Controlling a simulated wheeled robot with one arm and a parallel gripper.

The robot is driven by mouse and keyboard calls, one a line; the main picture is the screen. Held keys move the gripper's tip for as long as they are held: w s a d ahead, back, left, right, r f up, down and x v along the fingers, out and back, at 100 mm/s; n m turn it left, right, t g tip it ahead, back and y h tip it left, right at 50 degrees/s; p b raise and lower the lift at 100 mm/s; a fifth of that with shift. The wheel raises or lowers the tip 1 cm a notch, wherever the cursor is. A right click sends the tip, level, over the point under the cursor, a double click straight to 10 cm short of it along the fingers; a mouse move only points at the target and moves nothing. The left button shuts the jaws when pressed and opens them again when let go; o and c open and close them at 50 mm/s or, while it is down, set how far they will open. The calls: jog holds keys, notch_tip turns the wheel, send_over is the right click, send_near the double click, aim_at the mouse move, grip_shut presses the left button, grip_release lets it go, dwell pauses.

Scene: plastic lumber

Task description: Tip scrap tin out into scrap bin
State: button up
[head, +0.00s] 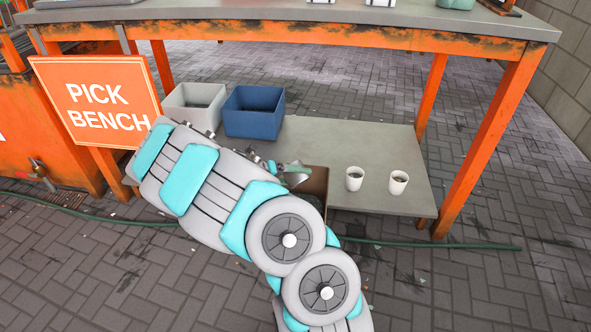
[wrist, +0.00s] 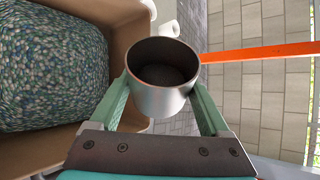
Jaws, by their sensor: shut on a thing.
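My gripper (wrist: 161,92) is shut on a round metal tin (wrist: 158,104), one green finger on each side of it. The tin's open mouth faces the wrist camera. Its inside is dark and I see no scrap in it. A brown bin (wrist: 112,12) filled with blue, green and white flakes lies just left of the tin in the wrist view. The bin (head: 320,180) shows partly in the head view, behind my arm on the low shelf. The gripper (head: 292,170) is at the bin's far side there, mostly hidden by my arm, and the tin is not distinguishable.
The low shelf (head: 390,150) holds a grey bin (head: 190,97), a blue bin (head: 253,110) and two white cups (head: 354,179) (head: 398,182). The bench top (head: 400,22) with orange legs stands above. A green hose (head: 450,246) crosses the paved floor.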

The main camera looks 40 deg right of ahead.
jog(key=shift+r+n+p, duration=0.1)
jog(key=shift+n+p, duration=0.2)
jog(key=shift+p, duration=0.5)
jog(key=shift+w+g+p, duration=0.1)
jog(key=shift+g+p, duration=0.2)
jog(key=shift+p, duration=0.1)
jog(key=n+g+p, duration=0.1)
jog(key=p, duration=0.4)
jog(key=shift+w, duration=0.2)
jog(key=shift+w+n+g+p, duration=0.1)
jog(key=shift+n+g+p, duration=0.35)
jog(key=shift+p, duration=0.75)
jog(key=shift+f+n+g, duration=0.25)
jog(key=shift+n, duration=0.1)
jog(key=shift+w+n+g+h, duration=0.3)
jog(key=shift+w+n+g, duration=0.1)
jog(key=shift+n+g, duration=0.1)
jog(key=shift+w+d+r+n+g+h, duration=0.1)
jog(key=shift+w+r+n+g+h, duration=0.15)
jog(key=shift+n+g, duration=0.3)
jog(key=shift+w+d+r+n+g+h, duration=0.1)
jog(key=shift+w+r+n+g+h, duration=0.2)
jog(key=shift+n, duration=0.45)
jog(key=shift+f, duration=0.1)
